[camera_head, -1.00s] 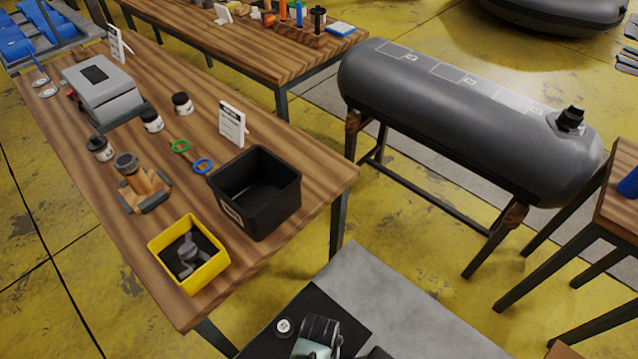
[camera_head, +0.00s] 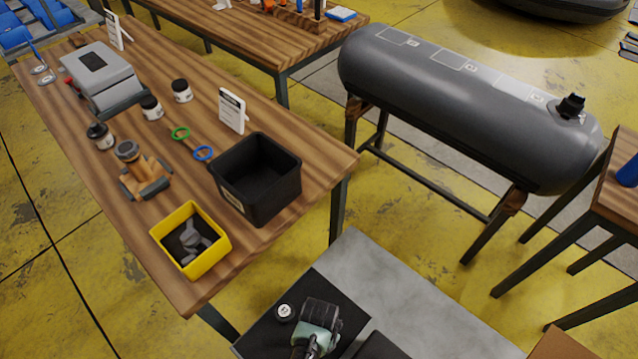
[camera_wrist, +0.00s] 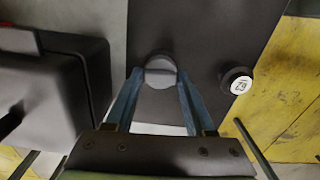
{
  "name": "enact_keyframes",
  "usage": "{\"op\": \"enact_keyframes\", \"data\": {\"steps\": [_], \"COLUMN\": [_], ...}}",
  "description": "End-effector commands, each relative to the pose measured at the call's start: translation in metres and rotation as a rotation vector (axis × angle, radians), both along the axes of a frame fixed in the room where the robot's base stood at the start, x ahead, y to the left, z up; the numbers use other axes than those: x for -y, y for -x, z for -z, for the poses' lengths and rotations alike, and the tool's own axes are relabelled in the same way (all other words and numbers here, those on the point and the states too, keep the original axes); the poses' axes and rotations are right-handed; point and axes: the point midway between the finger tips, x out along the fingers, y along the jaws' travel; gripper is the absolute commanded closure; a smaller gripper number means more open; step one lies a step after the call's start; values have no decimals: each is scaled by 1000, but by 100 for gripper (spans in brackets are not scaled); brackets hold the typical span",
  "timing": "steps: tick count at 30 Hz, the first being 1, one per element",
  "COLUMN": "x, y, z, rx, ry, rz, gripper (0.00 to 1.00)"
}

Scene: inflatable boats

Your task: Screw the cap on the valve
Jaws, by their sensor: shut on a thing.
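My gripper (camera_wrist: 160,78) points down over a dark mat, with its two blue-grey fingers shut on a round grey cap-like piece (camera_wrist: 160,66). In the head view my gripper (camera_head: 320,318) is at the bottom, and the held piece is hard to make out there. A second black cap (camera_wrist: 238,82) with a white label stands on the mat to the right, apart from the fingers; it also shows in the head view (camera_head: 285,312). A black valve (camera_head: 571,106) stands up from the right end of the grey inflatable tube (camera_head: 440,100), far from my gripper.
A wooden table (camera_head: 95,185) at left holds a black bin (camera_head: 283,200), a yellow box (camera_head: 220,258), several jars and a wooden clamp block (camera_head: 148,185) with a round grey fitting. Another table (camera_head: 612,220) stands at right. Yellow floor lies between the tables and the tube stand.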

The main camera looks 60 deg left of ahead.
Motion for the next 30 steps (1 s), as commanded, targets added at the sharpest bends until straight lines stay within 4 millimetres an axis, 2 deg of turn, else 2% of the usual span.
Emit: {"op": "enact_keyframes", "data": {"steps": [8, 18, 22, 28, 29, 30], "x": [0, 0, 0, 0, 0, 0], "y": [0, 0, 0, 0, 0, 0], "z": [0, 0, 0, 0, 0, 0], "rx": [0, 0, 0, 0, 0, 0], "ry": [0, 0, 0, 0, 0, 0], "rz": [26, 426, 493, 499, 498, 498], "gripper": [100, 100, 100, 100, 44, 37]}}
